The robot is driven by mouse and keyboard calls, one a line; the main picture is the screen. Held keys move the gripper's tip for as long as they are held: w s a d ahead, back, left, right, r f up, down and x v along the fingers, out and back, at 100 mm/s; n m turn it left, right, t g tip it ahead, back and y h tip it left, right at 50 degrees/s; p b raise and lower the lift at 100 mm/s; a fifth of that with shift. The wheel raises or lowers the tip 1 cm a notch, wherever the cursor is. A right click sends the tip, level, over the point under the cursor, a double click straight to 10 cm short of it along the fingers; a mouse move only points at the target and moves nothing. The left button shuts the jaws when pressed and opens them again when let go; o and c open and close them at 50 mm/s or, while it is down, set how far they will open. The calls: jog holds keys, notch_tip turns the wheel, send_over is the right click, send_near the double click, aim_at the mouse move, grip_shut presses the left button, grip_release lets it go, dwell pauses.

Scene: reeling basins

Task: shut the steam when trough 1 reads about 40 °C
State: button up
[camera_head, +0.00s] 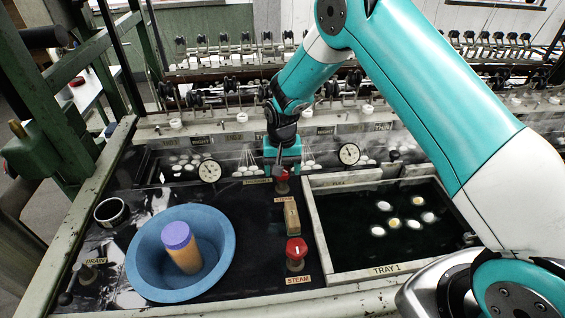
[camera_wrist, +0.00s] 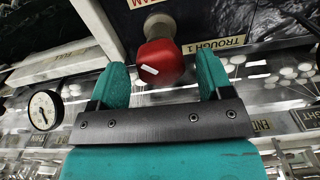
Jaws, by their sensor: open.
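My gripper (camera_head: 284,166) is over the far red steam knob (camera_head: 282,183), beside the front wall of the machine. In the wrist view the same red knob (camera_wrist: 160,62), with a white mark, sits between the two open teal fingers, with a gap on each side. A TROUGH 1 label (camera_wrist: 215,45) is beside it. A second red STEAM knob (camera_head: 296,250) stands nearer. Two round dials, a left one (camera_head: 209,171) and a right one (camera_head: 349,153), stand on the back ledge. One dial (camera_wrist: 43,110) shows in the wrist view. Their readings are too small to tell.
A blue basin (camera_head: 220,262) holds an orange cylinder with a purple top (camera_head: 182,250). Tray 1 (camera_head: 312,225), with several floating cocoons, is at right. A brown block (camera_head: 291,219) stands between the knobs. A DRAIN knob (camera_head: 86,272) is at left.

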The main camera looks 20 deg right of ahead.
notch_tip(320, 180, up, 17)
jog(key=b, duration=0.3)
jog(key=shift+r, duration=0.2)
dwell(6.8)
